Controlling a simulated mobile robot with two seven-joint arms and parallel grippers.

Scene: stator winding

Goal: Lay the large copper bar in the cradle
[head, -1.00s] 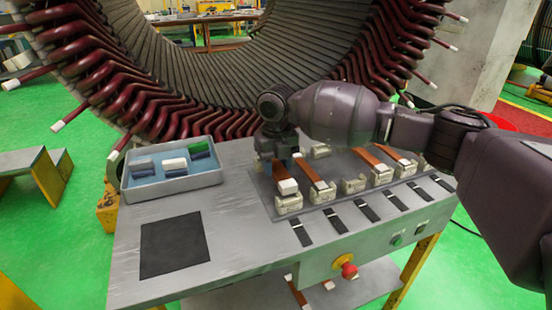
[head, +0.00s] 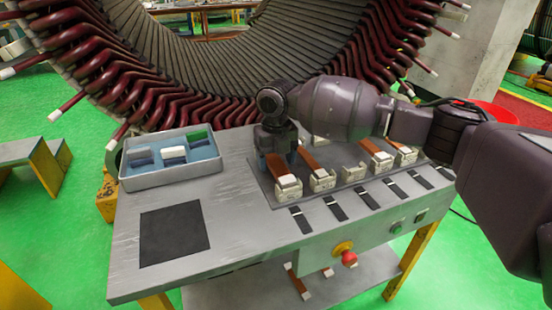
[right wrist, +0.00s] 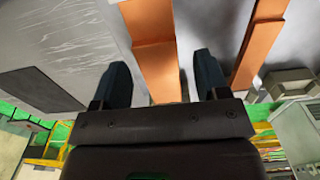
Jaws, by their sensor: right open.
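The leftmost copper bar (head: 281,174) looks the widest. Its white near end lies in the front pale cradle block (head: 288,192) on the table plate. My right gripper (head: 277,166) is over this bar with its fingers pointing down. In the right wrist view, the gripper (right wrist: 160,85) is open and the wide bar (right wrist: 153,40) runs between its fingers. I cannot tell whether the fingers touch the bar. The bar's far end is hidden behind the gripper in the head view. My left gripper is not in view.
A second, narrower bar (head: 309,158) lies just right, also in the right wrist view (right wrist: 258,45); more bars lie farther right. A grey tray (head: 172,180) holds several coloured blocks. A black mat (head: 174,233) lies at the left. The stator (head: 110,85) rises behind the table.

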